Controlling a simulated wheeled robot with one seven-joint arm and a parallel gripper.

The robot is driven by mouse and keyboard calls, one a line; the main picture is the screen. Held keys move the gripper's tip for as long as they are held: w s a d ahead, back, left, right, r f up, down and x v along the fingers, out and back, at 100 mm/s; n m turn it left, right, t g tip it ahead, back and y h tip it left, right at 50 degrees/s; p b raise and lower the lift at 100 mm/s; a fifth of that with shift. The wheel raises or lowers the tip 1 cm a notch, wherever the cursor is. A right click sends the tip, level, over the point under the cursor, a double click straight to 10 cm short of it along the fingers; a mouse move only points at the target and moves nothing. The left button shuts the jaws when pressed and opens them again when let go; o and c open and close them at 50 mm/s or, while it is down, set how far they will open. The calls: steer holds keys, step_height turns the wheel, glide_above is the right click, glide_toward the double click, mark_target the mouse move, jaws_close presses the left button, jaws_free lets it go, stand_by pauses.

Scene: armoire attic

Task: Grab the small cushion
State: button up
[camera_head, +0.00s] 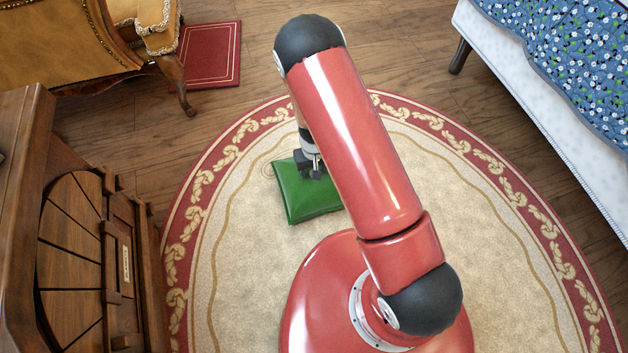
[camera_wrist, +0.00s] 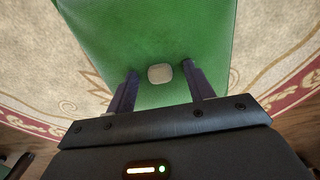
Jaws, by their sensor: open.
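The small green cushion (camera_head: 303,202) lies on the round rug in the head view, partly hidden by my arm on its right side. It fills the upper middle of the wrist view (camera_wrist: 150,35), with a pale round button (camera_wrist: 160,73) on its face. My gripper (camera_head: 312,172) is over the cushion's upper part. In the wrist view its two fingers (camera_wrist: 158,80) are open and apart, with the button between them and the cushion's surface just below or touching. I cannot tell whether the fingertips touch it.
The round rug (camera_head: 240,240) is cream with a red patterned border. A wooden cabinet (camera_head: 70,240) stands at left, a yellow upholstered chair (camera_head: 60,40) at upper left near a red book-like mat (camera_head: 210,55). A bed (camera_head: 560,100) stands at right. The rug is otherwise clear.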

steer(key=shift+c, duration=0.2)
jaws_close()
steer(key=shift+r, duration=0.1)
